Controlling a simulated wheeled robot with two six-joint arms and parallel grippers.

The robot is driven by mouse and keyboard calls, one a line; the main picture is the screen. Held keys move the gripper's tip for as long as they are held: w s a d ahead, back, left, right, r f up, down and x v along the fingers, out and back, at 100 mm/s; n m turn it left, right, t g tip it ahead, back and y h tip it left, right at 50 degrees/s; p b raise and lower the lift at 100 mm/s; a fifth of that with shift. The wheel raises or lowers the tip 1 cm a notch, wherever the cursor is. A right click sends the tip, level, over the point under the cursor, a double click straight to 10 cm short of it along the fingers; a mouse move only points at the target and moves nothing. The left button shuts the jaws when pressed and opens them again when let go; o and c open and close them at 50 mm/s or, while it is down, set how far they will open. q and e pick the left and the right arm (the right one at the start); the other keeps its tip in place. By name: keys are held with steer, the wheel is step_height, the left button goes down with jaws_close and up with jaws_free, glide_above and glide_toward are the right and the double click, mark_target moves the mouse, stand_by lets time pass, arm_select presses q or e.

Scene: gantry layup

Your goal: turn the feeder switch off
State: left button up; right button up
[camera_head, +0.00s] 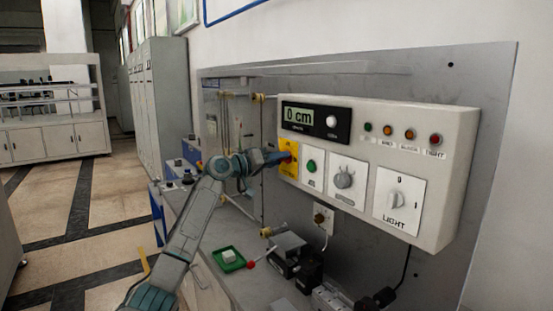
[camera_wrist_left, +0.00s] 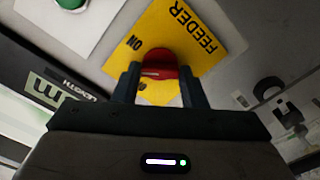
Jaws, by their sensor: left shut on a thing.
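The feeder switch is a red knob on a yellow plate at the left end of the white control box (camera_head: 458,125). In the left wrist view the red knob (camera_wrist_left: 162,64) sits between my two fingers, and the yellow plate (camera_wrist_left: 180,25) reads FEEDER and ON. My left gripper (camera_head: 287,158) is at the yellow plate (camera_head: 286,146) in the head view and covers most of the knob. It is shut on the red knob. The lower part of the plate is hidden by the fingers in the wrist view. My right gripper is not in view.
Right of the feeder plate are a green button (camera_head: 311,166), a grey rotary knob (camera_head: 344,178) and a LIGHT switch (camera_head: 397,199). A display (camera_head: 298,115) reads 0 cm. Below, a bench holds a green tray (camera_head: 229,261) and black blocks (camera_head: 296,271).

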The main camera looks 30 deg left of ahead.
arm_select(q)
steer(key=n+p, duration=0.4)
steer(key=n, duration=0.6)
steer(key=shift+n+p, duration=0.3)
steer(key=shift+p, duration=0.05)
stand_by(0.4)
steer(key=o, duration=1)
steer(key=b+v, duration=0.5)
steer(key=v, duration=0.5)
steer(key=shift+s+a, duration=0.2)
steer(key=shift+s, duration=0.1)
